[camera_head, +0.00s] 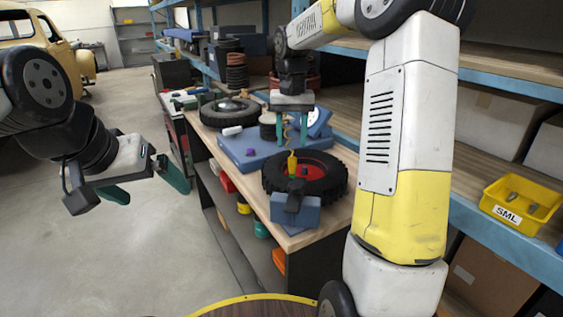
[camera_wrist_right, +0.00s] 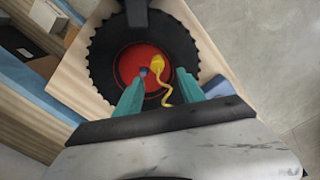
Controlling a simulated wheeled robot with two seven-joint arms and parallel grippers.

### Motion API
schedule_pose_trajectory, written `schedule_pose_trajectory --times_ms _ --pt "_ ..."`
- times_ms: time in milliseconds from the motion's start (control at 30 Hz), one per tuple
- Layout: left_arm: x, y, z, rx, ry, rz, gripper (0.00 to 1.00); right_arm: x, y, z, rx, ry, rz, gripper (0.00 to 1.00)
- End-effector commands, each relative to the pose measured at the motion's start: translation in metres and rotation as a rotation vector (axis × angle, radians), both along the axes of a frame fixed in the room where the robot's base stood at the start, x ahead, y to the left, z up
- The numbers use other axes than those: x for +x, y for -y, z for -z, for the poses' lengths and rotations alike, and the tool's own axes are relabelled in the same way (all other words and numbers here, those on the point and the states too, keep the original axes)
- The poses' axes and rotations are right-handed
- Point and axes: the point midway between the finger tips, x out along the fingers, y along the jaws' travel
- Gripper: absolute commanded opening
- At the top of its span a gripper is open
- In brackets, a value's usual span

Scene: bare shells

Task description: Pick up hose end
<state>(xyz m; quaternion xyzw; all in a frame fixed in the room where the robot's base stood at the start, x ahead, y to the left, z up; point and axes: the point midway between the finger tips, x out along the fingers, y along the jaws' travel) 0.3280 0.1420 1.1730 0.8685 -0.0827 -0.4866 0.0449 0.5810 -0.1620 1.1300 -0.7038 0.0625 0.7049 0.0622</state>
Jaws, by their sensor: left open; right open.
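The yellow hose end (camera_head: 292,164) stands over the red hub of a black tyre on the workbench. In the right wrist view the yellow hose end (camera_wrist_right: 157,63) sits just beyond the fingertips, with its thin coiled hose (camera_wrist_right: 168,92) running back between the fingers. My right gripper (camera_head: 293,143) points down above the tyre, open, its teal fingers either side of the coil. In the wrist view the open right gripper (camera_wrist_right: 149,79) shows nothing clamped. I cannot tell the exact height gap. My left gripper (camera_head: 155,193) is open and empty over the floor, left of the bench.
The black tyre (camera_head: 334,184) lies on the wooden bench, with a blue vise-like block (camera_head: 296,211) at its front edge. A blue case (camera_head: 238,157) and another tyre (camera_head: 208,113) lie behind. A yellow bin (camera_head: 519,203) sits on the right shelf. The left floor is clear.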

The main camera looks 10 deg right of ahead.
Motion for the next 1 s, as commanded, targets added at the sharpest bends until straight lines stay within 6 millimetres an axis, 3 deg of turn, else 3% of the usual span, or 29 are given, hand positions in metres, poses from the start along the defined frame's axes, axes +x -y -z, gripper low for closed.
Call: schedule_pose_trajectory --times_ms 433,733,967,1000 --pt "0.0 0.0 0.0 0.0 0.0 0.0 0.95 -0.005 0.003 0.059 0.0 -0.001 -0.001 0.47" --pt "0.0 0.0 0.0 0.0 0.0 0.0 0.95 -0.004 0.003 0.064 0.001 0.002 -0.001 0.47" --pt "0.0 0.0 0.0 0.0 0.0 0.0 0.95 -0.004 0.003 0.064 0.001 0.002 -0.001 0.02" --pt "0.0 0.0 0.0 0.0 0.0 0.0 0.95 -0.004 0.003 0.064 0.001 0.002 -0.001 0.0"
